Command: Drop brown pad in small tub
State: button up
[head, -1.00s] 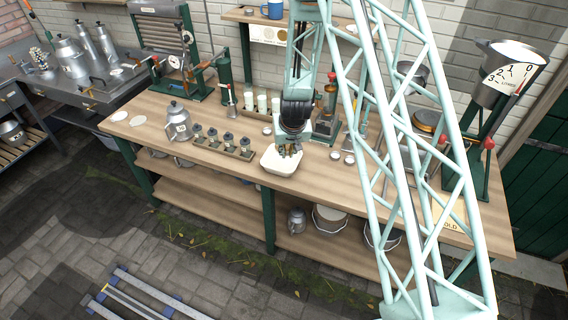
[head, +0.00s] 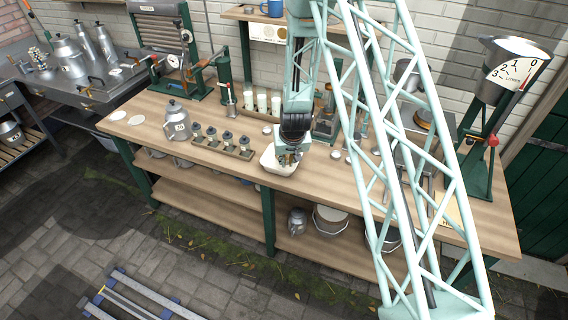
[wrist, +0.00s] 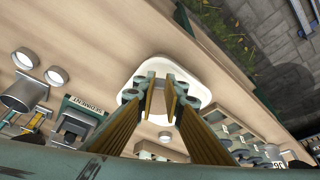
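The small tub (head: 270,164) is a white rounded dish on the bench near its front edge. It also shows in the wrist view (wrist: 203,79), behind my fingertips. My gripper (head: 288,157) points down over the tub, its tips at or just inside the rim in the head view.
A rack of small dark-topped jars (head: 222,142) stands just left of the tub, with a metal can (head: 178,122) beyond it. White-topped vials (head: 262,103) stand behind. Two pale discs (head: 136,119) lie at the left end. Bare bench lies right of the tub.

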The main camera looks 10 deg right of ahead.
jog(key=o, duration=0.8)
jog(key=shift+v, duration=5.95)
jog(key=shift+r, duration=0.2)
